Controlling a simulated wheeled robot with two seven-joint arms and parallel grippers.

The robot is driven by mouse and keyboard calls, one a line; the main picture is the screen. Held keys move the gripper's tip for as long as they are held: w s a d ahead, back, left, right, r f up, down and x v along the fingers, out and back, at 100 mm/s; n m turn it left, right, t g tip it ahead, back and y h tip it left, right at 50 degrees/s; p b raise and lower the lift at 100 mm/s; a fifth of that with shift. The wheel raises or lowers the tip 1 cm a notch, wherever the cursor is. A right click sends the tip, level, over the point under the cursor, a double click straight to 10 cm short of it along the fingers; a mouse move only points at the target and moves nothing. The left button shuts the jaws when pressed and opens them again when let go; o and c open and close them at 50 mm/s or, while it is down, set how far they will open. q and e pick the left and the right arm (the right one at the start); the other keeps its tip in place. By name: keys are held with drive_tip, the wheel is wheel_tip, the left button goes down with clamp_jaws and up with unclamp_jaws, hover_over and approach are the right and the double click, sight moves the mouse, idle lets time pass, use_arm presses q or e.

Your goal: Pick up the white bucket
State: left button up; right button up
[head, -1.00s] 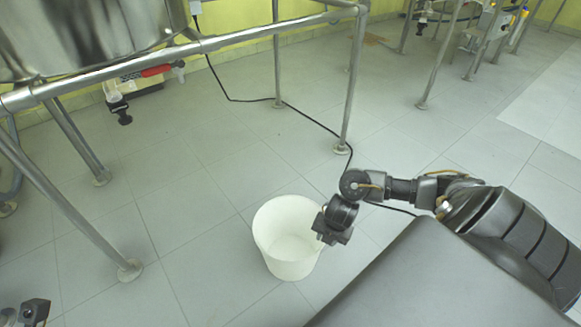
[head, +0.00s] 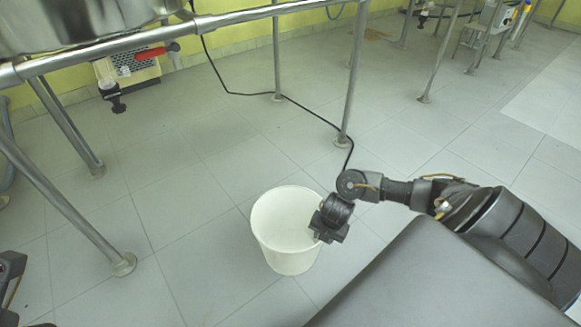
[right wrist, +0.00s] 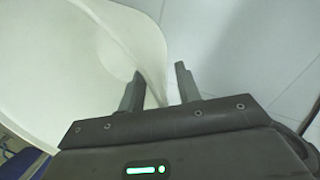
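The white bucket (head: 278,235) stands upright and open on the tiled floor, in the middle of the head view. My right gripper (head: 327,232) is at its right rim. In the right wrist view the bucket (right wrist: 85,50) fills the left side. There my right gripper (right wrist: 160,85) is open, with one finger over the inside of the bucket and the other outside, the wall between them. I see a gap between the wall and the outer finger. Part of my left arm shows at the lower left edge of the head view; its fingers cannot be seen.
A metal frame with legs (head: 75,215) carries a steel vessel (head: 80,22) at the upper left. A black cable (head: 290,103) runs across the floor behind the bucket. Floor around the bucket's left and front is clear.

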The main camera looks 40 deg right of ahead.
clamp_jaws()
idle(1.3)
